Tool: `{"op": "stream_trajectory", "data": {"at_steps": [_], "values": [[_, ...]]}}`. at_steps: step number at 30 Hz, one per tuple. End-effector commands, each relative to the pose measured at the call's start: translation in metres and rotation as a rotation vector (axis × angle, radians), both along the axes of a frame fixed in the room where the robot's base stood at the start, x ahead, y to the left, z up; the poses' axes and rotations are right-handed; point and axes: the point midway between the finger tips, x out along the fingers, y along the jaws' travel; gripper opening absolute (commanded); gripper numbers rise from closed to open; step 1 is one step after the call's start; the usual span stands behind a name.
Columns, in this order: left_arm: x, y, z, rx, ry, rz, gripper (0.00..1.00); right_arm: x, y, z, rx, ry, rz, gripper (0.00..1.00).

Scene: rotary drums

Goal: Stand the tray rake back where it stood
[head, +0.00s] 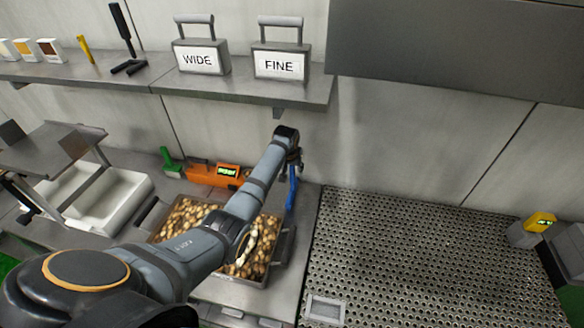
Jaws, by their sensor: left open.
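A slim blue upright tool (291,188), which looks like the tray rake, stands just right of the tray of pale brown pieces (183,218), near the back wall. My left arm reaches across this tray from the lower left. My left gripper (296,163) is open at the top of the blue tool, very close to it. I cannot tell whether they touch. The tool's lower end and any holder are too small to make out. My right gripper is not in view.
An orange scale (213,175) with a green display and a green object (171,162) stand behind the tray. White bins (112,205) are at left. A perforated metal surface (420,255) at right is mostly clear. The shelf (130,76) above holds WIDE and FINE blocks.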

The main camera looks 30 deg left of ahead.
Motion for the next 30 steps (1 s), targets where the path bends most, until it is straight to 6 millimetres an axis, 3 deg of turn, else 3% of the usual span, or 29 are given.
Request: {"op": "stream_trajectory", "data": {"at_steps": [13,30], "values": [[-0.025,-0.006,0.062,0.001,-0.003,0.000,0.41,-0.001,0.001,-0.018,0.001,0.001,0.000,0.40],[-0.027,-0.007,0.068,0.000,0.000,0.000,0.41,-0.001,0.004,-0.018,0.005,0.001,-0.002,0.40]]}}
